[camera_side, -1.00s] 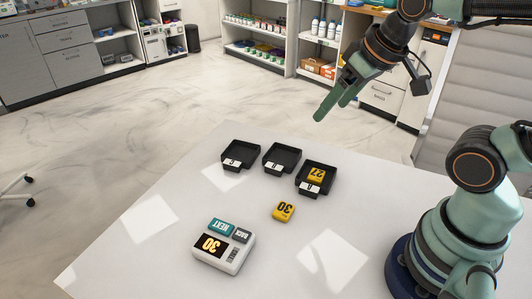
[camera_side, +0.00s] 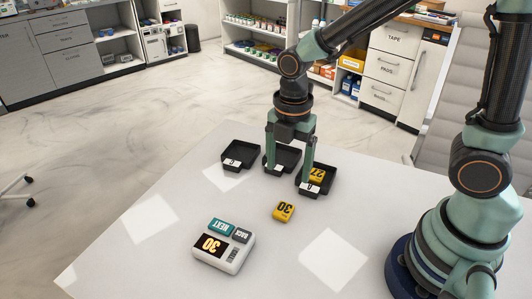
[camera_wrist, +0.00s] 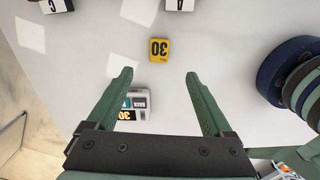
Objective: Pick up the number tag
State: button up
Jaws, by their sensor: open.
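A yellow number tag (camera_side: 283,211) marked 30 lies flat on the white table, in front of the black trays. It also shows in the wrist view (camera_wrist: 159,49), ahead of my fingertips and roughly centred between them. A second yellow tag (camera_side: 316,174) marked 27 sits in the rightmost tray, partly hidden by my finger. My gripper (camera_side: 289,176) points down with its fingers apart, in front of the trays in the side view. In the wrist view my gripper (camera_wrist: 160,76) is open, with nothing held between the fingers.
Three black trays with white letter labels stand in a row: left (camera_side: 241,152), middle (camera_side: 291,152) and right (camera_side: 327,184). A white counter device (camera_side: 232,262) showing 30 stands at the front, with NEXT and BACK buttons. Bare table (camera_side: 180,225) surrounds the loose tag.

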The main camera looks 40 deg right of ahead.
send_over(284, 209)
notch_tip(284, 209, down, 7)
jog(key=shift+s+r, duration=0.15)
jog(key=shift+r, duration=0.05)
jog(key=shift+f, duration=2.9)
grip_shut()
